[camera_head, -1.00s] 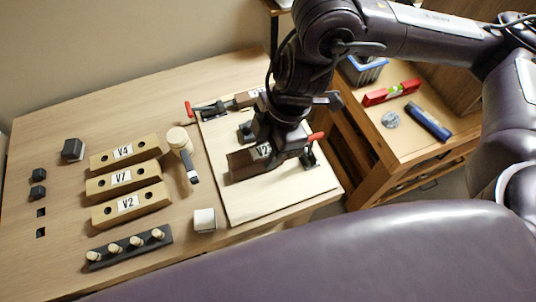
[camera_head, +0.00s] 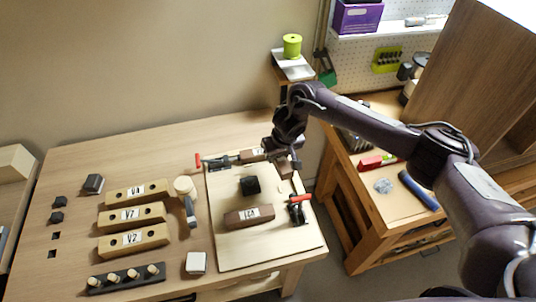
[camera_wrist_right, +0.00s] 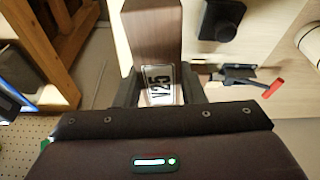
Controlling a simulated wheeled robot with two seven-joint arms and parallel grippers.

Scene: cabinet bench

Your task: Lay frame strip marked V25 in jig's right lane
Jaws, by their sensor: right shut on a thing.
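My right gripper (camera_head: 284,156) is shut on the dark brown strip marked V25 (camera_wrist_right: 152,35). The label sits by the fingers in the right wrist view. In the head view the held strip (camera_head: 287,170) is partly hidden by the gripper, over the right side of the pale jig board (camera_head: 240,250), pointing toward the front clamp. I cannot tell whether it touches the board. Another brown strip (camera_head: 236,219) lies along the front of the jig; its label is hard to read. A third brown strip (camera_head: 247,156) lies at the back. My left gripper is not in view.
A black block (camera_head: 250,185) stands mid-jig. Red-handled clamps stand at back left (camera_head: 215,163) and front right (camera_head: 298,210).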

